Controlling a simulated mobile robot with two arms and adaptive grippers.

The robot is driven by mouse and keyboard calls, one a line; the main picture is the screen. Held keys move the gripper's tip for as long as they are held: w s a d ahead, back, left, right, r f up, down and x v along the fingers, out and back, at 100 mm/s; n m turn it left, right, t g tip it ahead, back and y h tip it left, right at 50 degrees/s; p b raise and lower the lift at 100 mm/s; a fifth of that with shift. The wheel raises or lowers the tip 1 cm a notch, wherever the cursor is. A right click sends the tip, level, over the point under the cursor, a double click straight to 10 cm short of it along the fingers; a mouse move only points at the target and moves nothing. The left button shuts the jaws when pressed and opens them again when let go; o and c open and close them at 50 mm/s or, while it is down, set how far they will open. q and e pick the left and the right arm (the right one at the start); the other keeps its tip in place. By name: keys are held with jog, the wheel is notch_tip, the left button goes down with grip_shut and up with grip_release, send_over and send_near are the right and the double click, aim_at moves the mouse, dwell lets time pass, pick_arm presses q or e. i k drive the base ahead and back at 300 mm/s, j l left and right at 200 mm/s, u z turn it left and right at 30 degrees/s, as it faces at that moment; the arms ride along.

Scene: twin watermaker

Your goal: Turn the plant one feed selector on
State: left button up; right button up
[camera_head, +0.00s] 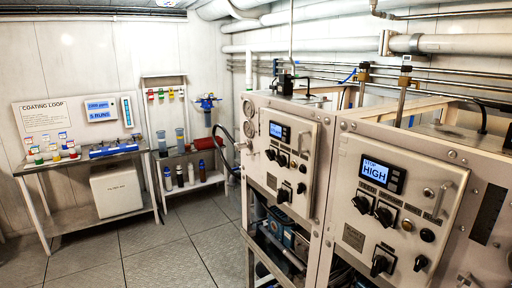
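Two watermaker cabinets stand side by side on the right. The farther cabinet (262,105) has a panel with a small blue display (278,130), a round gauge (248,108) and several black knobs (283,194). The nearer cabinet (345,140) has a panel with a display (375,171) reading HIGH, and several black knobs, including two side by side in the middle (362,204) and a larger one lower down (380,264). The knob labels are too small to read, so I cannot tell which knob is the plant one feed selector or how it is set. Neither gripper is in view.
A metal bench (75,162) with coloured bottles, under a COATING LOOP board (45,118), stands at the left. A shelf rack (195,184) with bottles stands beside it. White pipes (320,45) run overhead. The tiled floor (165,250) in front is clear.

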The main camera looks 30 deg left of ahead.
aim_at(270, 155)
jog(key=i+j+z, duration=0.25)
jog(key=j+z, duration=0.15)
jog(key=j, duration=0.65)
jog(key=i+j+z, duration=0.1)
jog(key=j+z, duration=0.3)
jog(key=j, duration=0.65)
jog(key=j+z, duration=0.45)
jog(key=j, duration=0.65)
jog(key=k, duration=0.05)
